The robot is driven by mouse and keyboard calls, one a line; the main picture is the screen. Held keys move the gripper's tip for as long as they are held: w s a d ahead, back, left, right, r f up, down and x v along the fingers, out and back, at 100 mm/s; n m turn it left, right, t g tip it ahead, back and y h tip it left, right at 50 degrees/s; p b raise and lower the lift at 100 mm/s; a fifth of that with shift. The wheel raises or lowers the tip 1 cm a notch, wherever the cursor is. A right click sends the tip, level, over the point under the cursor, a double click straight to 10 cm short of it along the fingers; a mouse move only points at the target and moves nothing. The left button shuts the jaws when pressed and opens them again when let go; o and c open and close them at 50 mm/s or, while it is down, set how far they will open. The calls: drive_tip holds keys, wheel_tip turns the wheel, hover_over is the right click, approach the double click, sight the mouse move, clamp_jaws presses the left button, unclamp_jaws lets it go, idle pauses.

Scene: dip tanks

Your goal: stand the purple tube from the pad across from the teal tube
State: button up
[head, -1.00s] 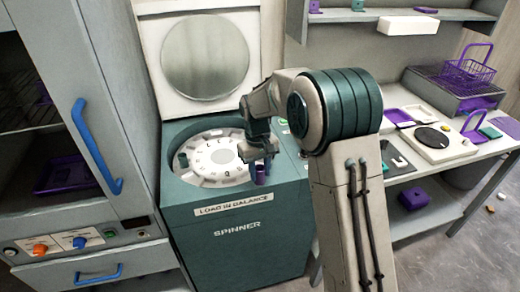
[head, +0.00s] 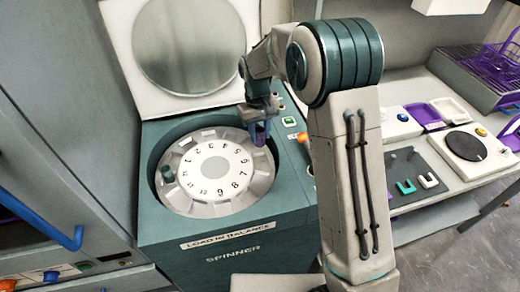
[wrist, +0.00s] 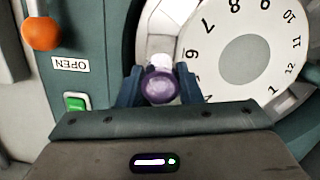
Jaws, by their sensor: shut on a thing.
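The purple tube (head: 260,140) is between the jaws of my gripper (head: 259,132), at the right side of the spinner's rotor (head: 212,168) in the head view. In the wrist view I look down on the tube's round purple top (wrist: 159,86), with a blue finger on each side of it. My gripper (wrist: 159,88) is shut on it. The teal tube (head: 168,174) stands in the rotor's left edge, roughly opposite the purple tube. Whether the purple tube's lower end is inside a slot is hidden.
The spinner's lid (head: 188,45) is up behind the bowl. A green button (wrist: 75,103) by an OPEN label and an orange knob (wrist: 41,33) are beside the rotor. A bench with a dark pad (head: 405,165) and a round-plate device (head: 464,146) stands at right.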

wheel_tip(320, 180, down, 8)
drive_tip(key=shift+s+f+p, duration=0.15)
drive_tip(key=shift+f+p, duration=0.05)
drive_tip(key=shift+p, duration=0.45)
drive_tip(key=shift+f, duration=0.1)
drive_tip(key=o, duration=1)
